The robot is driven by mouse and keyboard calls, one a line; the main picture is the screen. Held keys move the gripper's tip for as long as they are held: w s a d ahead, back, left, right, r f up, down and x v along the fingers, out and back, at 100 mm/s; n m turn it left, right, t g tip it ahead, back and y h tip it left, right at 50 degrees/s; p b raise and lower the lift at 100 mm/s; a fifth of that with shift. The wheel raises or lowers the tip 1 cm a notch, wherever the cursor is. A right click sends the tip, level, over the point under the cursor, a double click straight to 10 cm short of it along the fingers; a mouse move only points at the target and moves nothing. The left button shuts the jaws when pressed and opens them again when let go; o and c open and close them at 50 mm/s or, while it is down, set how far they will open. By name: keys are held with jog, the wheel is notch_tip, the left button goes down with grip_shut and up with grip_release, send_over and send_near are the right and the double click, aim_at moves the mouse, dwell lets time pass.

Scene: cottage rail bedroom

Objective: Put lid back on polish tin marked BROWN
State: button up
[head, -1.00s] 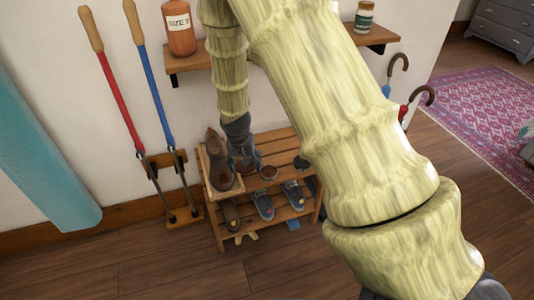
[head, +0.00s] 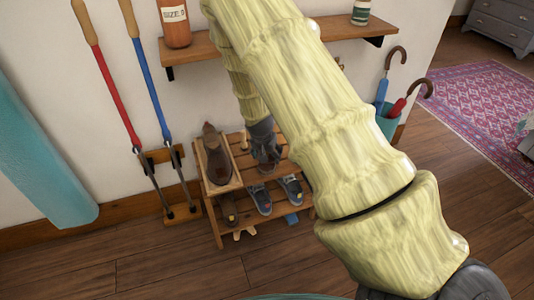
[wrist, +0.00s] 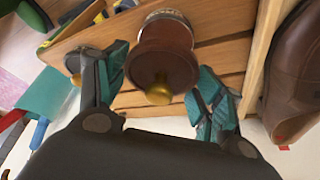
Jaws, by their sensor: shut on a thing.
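My gripper (wrist: 160,82) is shut on a brown lid (wrist: 164,50) with a brass knob, which faces back toward my palm in the wrist view. Straight beyond the lid shows part of a round tin (wrist: 166,15) with a pale, marked rim. The lid covers most of it, and I cannot read a BROWN label. I cannot tell whether lid and tin touch. In the head view my gripper (head: 266,158) is over the top of the wooden shoe rack (head: 246,177), right of a brown shoe, and hides the tin.
The brown shoe (head: 215,153) stands in a raised-edge wooden tray at the rack's left; it also shows in the wrist view (wrist: 297,65). Small shoes (head: 260,200) sit on the lower shelf. A wall shelf (head: 205,48) hangs above. Long-handled tools (head: 150,80) stand left, an umbrella holder (head: 389,122) right.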

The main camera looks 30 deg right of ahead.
jog(key=shift+f+b, duration=0.85)
jog(key=shift+f, duration=1.15)
jog(key=shift+p, duration=0.55)
jog(key=shift+f+p, duration=0.15)
jog(key=shift+p, duration=0.35)
dwell(1.6)
jog(key=o, duration=0.9)
jog(key=shift+o, duration=0.8)
jog(key=shift+r+p, duration=2.75)
jog(key=shift+r, duration=0.8)
